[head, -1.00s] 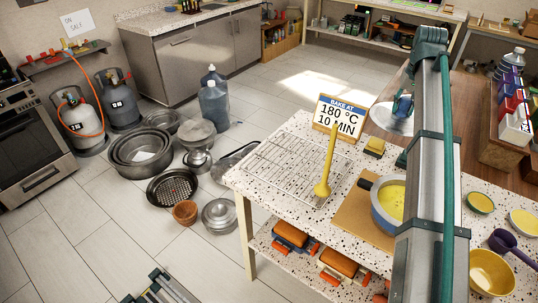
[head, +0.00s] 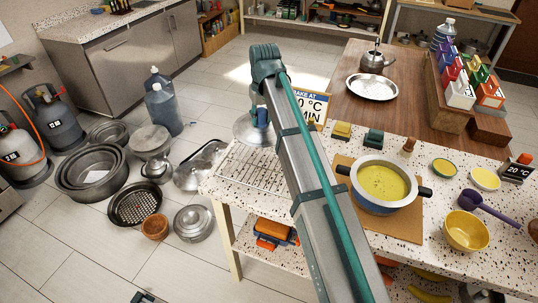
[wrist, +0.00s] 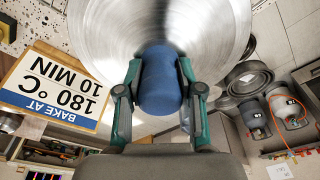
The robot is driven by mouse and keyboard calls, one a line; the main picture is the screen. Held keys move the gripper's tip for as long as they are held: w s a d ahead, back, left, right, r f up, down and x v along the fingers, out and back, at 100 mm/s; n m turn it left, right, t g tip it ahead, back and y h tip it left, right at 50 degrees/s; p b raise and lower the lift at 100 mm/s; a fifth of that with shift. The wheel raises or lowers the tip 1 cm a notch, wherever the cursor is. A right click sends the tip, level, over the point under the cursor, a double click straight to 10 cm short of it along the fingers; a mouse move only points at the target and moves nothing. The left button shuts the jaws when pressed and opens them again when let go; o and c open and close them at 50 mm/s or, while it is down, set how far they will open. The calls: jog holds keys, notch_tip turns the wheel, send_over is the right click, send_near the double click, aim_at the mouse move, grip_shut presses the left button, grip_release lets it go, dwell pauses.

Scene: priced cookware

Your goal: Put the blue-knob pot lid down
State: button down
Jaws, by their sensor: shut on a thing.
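My gripper (wrist: 160,95) is shut on the blue knob (wrist: 160,78) of the shiny metal pot lid (wrist: 205,25), with one finger on each side. In the head view the lid (head: 250,132) hangs by the far left edge of the speckled counter, near the back of the wire rack (head: 248,168). My arm hides part of the lid and most of the gripper. I cannot tell how high the lid is above the rack. A blue pot (head: 378,207) with yellow contents stands uncovered on a brown board (head: 403,226), right of my arm.
The bake sign (head: 318,104) stands partly hidden behind my arm; it is close left in the wrist view (wrist: 55,85). Yellow and dark blocks stand by the pot. A silver plate (head: 372,87) lies on the wooden top. Several pans (head: 92,170) sit on the floor at left.

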jog(key=shift+s+a+f+p, duration=0.1)
jog(key=shift+f+p, duration=1.15)
jog(key=shift+f, duration=3.65)
jog(key=shift+f, duration=0.15)
jog(key=c, duration=0.7)
grip_release()
jog(key=shift+c, duration=0.2)
jog(key=r+b, duration=0.1)
jog(key=r, duration=0.3)
jog(key=s+r, duration=0.1)
jog(key=r, duration=0.3)
jog(key=r+b, duration=0.1)
jog(key=r, duration=0.3)
jog(key=shift+s+d+r+b, duration=0.1)
jog(key=shift+s+d+b, duration=0.2)
jog(key=shift+d, duration=0.05)
